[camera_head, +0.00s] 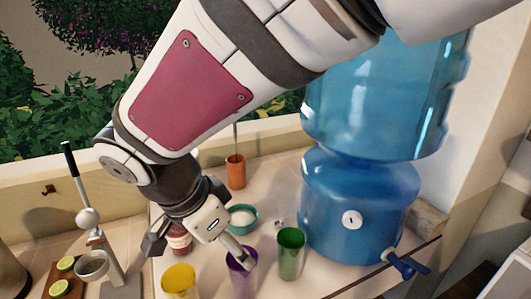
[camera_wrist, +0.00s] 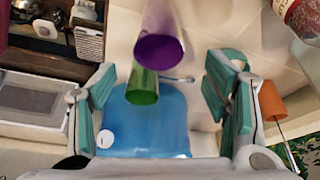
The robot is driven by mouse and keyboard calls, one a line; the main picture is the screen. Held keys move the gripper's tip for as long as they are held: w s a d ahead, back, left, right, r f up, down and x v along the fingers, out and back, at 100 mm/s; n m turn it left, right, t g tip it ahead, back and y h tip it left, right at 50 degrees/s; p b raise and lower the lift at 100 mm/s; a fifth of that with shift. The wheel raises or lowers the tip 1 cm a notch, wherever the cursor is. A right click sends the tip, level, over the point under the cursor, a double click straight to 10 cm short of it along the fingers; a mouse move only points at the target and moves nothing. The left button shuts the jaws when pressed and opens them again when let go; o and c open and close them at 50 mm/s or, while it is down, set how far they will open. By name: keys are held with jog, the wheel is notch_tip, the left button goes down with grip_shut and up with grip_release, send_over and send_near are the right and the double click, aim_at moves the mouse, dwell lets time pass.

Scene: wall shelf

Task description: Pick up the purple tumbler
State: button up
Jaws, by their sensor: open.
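The purple tumbler (camera_head: 238,283) stands on the counter at the bottom of the head view, partly hidden by a finger of my gripper (camera_head: 198,250). In the wrist view the purple tumbler (camera_wrist: 159,48) is at upper centre, between the directions of my two spread fingers. My gripper (camera_wrist: 160,72) is open and nothing is between its pads. How far the tumbler is from the fingertips is hard to tell.
A green tumbler (camera_head: 291,254) stands just right of the purple one, and a yellow cup (camera_head: 179,282) to its left. A teal bowl (camera_head: 245,222), a red-labelled jar (camera_head: 181,243) and an orange cup (camera_head: 236,173) stand behind. A large blue water dispenser (camera_head: 335,215) blocks the right.

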aim_at(243, 275)
jog(key=b+x, duration=0.5)
jog(key=x, duration=0.5)
jog(key=shift+f+b, duration=0.3)
jog(key=shift+b, duration=0.1)
jog(key=shift+s, duration=0.1)
jog(key=shift+c, duration=0.4)
jog(key=shift+r, duration=0.1)
jog(key=c, duration=1.4)
